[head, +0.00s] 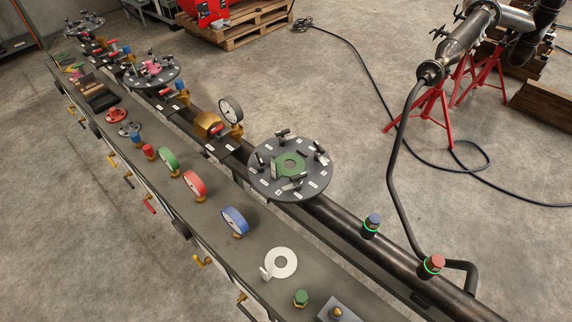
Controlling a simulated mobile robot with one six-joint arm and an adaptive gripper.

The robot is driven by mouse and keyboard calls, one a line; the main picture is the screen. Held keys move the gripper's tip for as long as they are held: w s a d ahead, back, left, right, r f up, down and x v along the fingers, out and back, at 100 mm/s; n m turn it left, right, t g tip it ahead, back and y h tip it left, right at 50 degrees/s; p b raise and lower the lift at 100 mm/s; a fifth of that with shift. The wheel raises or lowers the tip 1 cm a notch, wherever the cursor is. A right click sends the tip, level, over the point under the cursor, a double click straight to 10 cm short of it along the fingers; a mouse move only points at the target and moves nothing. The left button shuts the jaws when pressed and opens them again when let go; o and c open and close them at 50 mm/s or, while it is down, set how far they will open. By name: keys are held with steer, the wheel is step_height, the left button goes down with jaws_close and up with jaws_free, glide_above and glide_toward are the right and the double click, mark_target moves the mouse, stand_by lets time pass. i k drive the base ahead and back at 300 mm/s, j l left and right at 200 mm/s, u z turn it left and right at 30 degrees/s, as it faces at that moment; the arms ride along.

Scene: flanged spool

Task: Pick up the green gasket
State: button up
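The green gasket (297,170) appears as a flat green piece with a centre hole. It lies on the middle of the dark round flange (259,184) in the head view. Clamps and bolts stand around it on the flange, and a small light tab stands upright at its left edge. My gripper is not in view, so its state and its distance from the gasket do not show.
A white ring (290,264) with an upright tab lies on the grey bench. Green, red and blue gauges (234,222) line it, with a green hex piece (301,298) near the front. A brass fitting with a gauge (231,109) stands behind-left of the flange.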

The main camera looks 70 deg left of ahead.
mark_target(288, 158)
steer(key=k+u, duration=0.1)
steer(key=u, duration=2.4)
steer(key=z, duration=0.45)
steer(key=i+j+z, duration=0.15)
steer(key=j+z, duration=0.6)
steer(key=i+j+z, duration=0.1)
steer(key=j+z, duration=0.65)
steer(key=j, duration=0.35)
steer(key=k+j, duration=0.1)
steer(key=j, duration=0.2)
